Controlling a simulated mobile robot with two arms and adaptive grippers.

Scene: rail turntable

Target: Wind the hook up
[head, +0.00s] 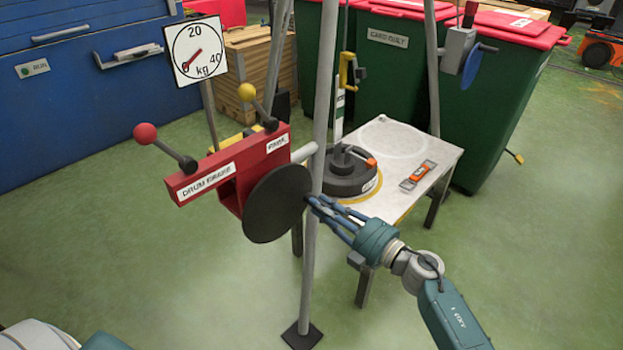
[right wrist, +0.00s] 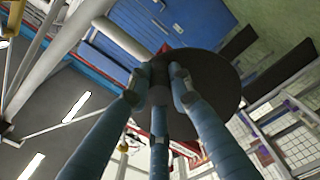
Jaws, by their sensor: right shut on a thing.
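The yellow hook (head: 346,72) hangs between the tripod legs, above a round black weight (head: 345,180) with a handle. A clear gap shows between hook and weight. The red winch (head: 228,178) carries a black disc (head: 276,205) on its near side. My right gripper (head: 312,204) is at the right edge of this disc. In the right wrist view its fingers (right wrist: 160,88) close around a dark knob (right wrist: 158,97) in front of the disc; the knob is mostly hidden. My left gripper is out of view.
A red-ball lever (head: 146,134) and a yellow-ball lever (head: 248,93) stick up from the winch. A tripod leg (head: 312,250) stands close by my right fingers. The dial (head: 195,52) points near 0. The weight stands on a pale table (head: 420,150) with an orange-and-grey level (head: 417,175).

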